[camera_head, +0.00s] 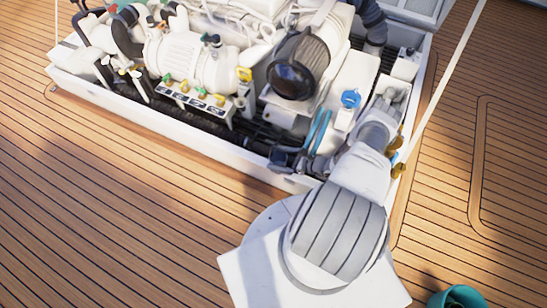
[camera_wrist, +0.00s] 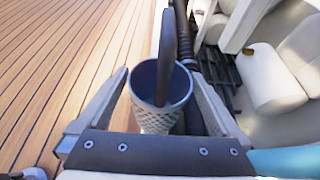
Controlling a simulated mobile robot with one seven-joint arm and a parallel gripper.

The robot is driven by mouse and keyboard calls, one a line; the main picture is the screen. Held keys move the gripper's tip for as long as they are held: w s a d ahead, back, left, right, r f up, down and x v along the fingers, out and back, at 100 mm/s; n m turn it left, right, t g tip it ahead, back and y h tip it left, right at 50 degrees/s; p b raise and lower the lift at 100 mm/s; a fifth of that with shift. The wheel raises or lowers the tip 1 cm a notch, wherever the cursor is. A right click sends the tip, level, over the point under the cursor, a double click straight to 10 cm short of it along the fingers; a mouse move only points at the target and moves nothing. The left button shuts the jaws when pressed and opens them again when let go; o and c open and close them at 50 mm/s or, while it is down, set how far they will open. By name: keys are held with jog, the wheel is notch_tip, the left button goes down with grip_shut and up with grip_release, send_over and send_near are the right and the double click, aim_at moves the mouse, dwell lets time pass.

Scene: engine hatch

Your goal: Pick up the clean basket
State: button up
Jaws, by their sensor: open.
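In the wrist view, a grey-blue cup-shaped basket (camera_wrist: 154,120) with a patterned mesh wall and an open round top sits between the two fingers of my gripper (camera_wrist: 158,77). The fingers are open, one on each side of the basket, and a gap shows on the left. Whether the right finger touches it I cannot tell. A dark upright bar (camera_wrist: 167,45) rises from the basket's mouth, possibly its handle. The basket's underside is hidden by my gripper's body. In the head view my arm reaches over the hatch corner, and I cannot make out the basket there.
The white engine (camera_head: 190,62), hoses and a blue cap (camera_head: 350,99) crowd the open hatch. Its raised white rim (camera_head: 160,133) borders the wooden deck (camera_head: 110,210), which is clear at left. A teal bucket (camera_head: 458,297) stands at bottom right. A taut line crosses at right.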

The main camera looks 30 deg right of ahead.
jog(key=shift+w+a+f, duration=0.1)
jog(key=shift+w, duration=0.05)
grip_shut()
dwell(0.4)
